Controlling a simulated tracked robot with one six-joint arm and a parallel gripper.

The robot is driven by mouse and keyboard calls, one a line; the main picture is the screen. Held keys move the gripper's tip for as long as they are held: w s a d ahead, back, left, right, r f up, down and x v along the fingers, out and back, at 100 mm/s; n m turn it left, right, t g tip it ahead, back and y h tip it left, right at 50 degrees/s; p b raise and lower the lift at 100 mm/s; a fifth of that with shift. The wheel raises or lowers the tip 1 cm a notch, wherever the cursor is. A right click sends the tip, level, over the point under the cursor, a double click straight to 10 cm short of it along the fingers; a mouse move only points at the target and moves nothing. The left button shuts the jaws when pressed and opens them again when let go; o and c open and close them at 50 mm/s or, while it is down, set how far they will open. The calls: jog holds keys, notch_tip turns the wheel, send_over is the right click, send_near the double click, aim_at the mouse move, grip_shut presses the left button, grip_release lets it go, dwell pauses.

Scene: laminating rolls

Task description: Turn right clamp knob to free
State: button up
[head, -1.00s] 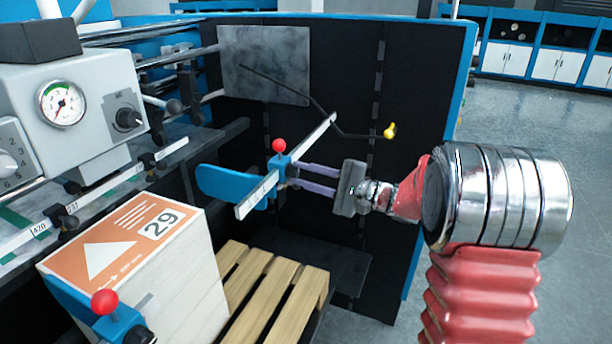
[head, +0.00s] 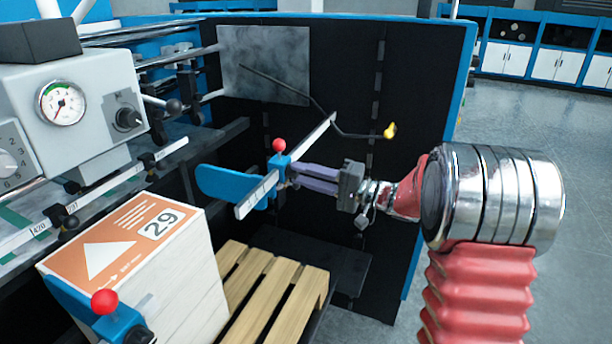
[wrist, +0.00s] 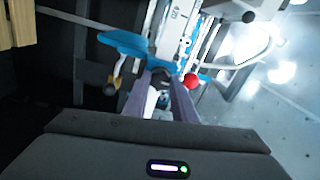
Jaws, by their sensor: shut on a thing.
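The right clamp (head: 281,162) is a blue block on a white scale bar (head: 255,197), with a red ball (head: 279,145) on top and a blue paddle (head: 225,187) on its left. Its dark knob (wrist: 160,74) is on the side facing me. My gripper (head: 297,174) reaches in from the right in the head view. In the wrist view my gripper (wrist: 161,82) is shut on the knob, with one purple finger on each side. The fingers hide most of the knob in the head view. I cannot tell the knob's angle.
A box marked 29 (head: 190,262) and a wooden pallet (head: 262,285) stand below. Another blue clamp with a red ball (head: 105,302) is at the lower left. A thin dark rod with a yellow tip (head: 390,131) passes behind, above my gripper. A dark panel (head: 415,90) stands behind.

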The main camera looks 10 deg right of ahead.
jog(key=shift+a+f, duration=0.15)
jog(key=shift+f, duration=0.05)
jog(key=o, duration=1)
jog(key=shift+r, duration=0.1)
jog(key=shift+o, duration=0.2)
jog(key=v, duration=1.4)
jog(key=shift+w, duration=0.15)
